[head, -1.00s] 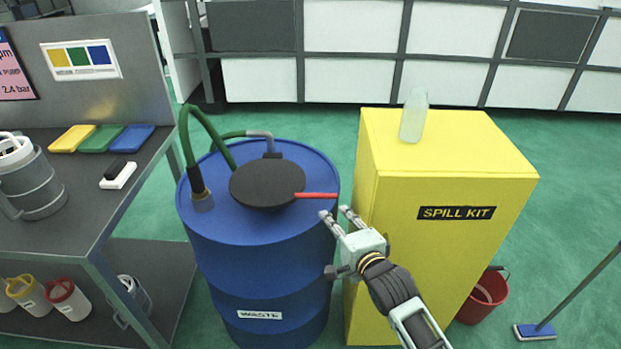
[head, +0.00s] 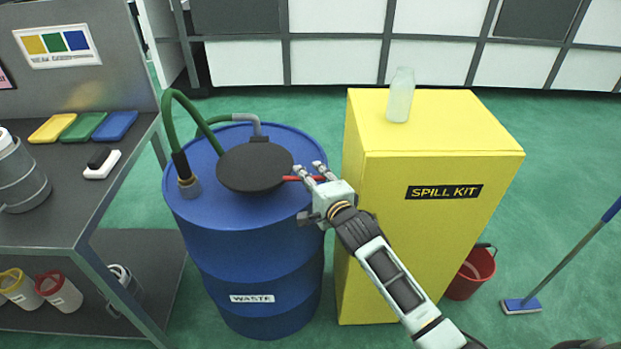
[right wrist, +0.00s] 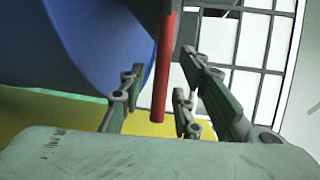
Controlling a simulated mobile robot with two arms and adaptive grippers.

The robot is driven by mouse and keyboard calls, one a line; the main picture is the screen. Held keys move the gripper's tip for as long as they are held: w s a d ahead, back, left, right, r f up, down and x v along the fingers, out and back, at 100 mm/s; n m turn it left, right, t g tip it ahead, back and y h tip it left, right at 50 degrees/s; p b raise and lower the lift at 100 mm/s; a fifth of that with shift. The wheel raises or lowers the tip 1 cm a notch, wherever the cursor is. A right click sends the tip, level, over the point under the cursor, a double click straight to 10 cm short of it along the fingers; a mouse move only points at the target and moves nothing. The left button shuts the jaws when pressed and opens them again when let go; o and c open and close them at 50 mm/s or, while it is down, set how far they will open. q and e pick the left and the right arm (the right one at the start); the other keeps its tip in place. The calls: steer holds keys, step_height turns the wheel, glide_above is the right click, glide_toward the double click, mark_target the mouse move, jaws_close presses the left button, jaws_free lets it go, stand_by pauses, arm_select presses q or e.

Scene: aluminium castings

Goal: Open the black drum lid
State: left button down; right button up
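The round black drum lid (head: 254,167) lies flat and closed on top of the blue waste drum (head: 230,221). Its red handle (head: 291,179) sticks out to the right, toward the yellow cabinet. My right gripper (head: 311,171) is at the handle's outer end, above the drum's right rim. In the right wrist view the red handle (right wrist: 164,70) hangs between the spread fingers, with gaps on both sides. The right gripper is open. My left gripper is not in view.
A yellow spill kit cabinet (head: 430,225) with a clear bottle (head: 400,95) on top stands close to the drum's right. A grey bench (head: 75,210) stands at the left.

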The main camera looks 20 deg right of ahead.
jaws_close()
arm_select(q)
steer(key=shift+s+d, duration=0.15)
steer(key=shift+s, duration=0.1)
